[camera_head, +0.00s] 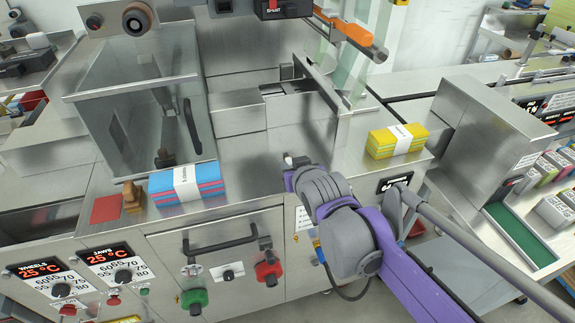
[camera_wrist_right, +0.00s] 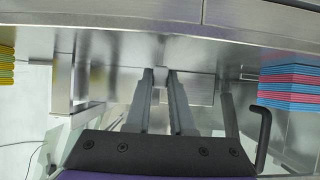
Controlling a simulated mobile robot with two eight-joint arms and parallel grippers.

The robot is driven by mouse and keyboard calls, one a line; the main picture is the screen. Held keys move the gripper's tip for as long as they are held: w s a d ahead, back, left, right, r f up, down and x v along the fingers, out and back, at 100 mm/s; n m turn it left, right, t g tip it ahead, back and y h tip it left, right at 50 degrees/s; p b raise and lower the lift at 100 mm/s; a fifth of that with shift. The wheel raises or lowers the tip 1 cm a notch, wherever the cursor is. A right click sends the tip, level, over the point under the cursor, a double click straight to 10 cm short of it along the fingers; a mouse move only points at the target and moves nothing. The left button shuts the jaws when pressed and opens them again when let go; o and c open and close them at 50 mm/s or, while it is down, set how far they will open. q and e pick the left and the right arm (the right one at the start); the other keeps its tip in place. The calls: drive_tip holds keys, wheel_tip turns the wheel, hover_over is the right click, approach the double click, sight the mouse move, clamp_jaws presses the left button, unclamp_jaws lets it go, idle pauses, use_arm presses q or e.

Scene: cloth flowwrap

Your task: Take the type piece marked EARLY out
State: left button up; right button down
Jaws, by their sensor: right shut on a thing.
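My right gripper (camera_head: 291,170) reaches in from the lower right to the front edge of the steel machine, near the middle of the head view. Its fingers also show in the right wrist view (camera_wrist_right: 161,75), close together, with their tips at a steel face. It is shut on a small metal piece (camera_wrist_right: 160,78), mostly hidden between the fingers. I cannot read any marking on it, so I cannot tell whether it is the EARLY type piece. My left gripper is not in view.
A banded blue and pink cloth stack (camera_head: 188,185) lies left on the steel ledge, beside a red pad (camera_head: 106,209) and a wooden stamp (camera_head: 132,196). A banded yellow stack (camera_head: 397,141) lies right. A clear guard (camera_head: 140,115) stands at the left.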

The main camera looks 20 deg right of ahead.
drive_tip(key=shift+f+b, duration=0.35)
drive_tip(key=shift+f, duration=0.35)
drive_tip(key=shift+f, duration=0.15)
drive_tip(key=c, duration=0.7)
unclamp_jaws()
drive_tip(key=shift+s, duration=0.1)
drive_tip(key=p+v, duration=0.2)
drive_tip(key=v, duration=0.8)
drive_tip(key=shift+s+r, duration=0.2)
drive_tip(key=shift+s, duration=0.1)
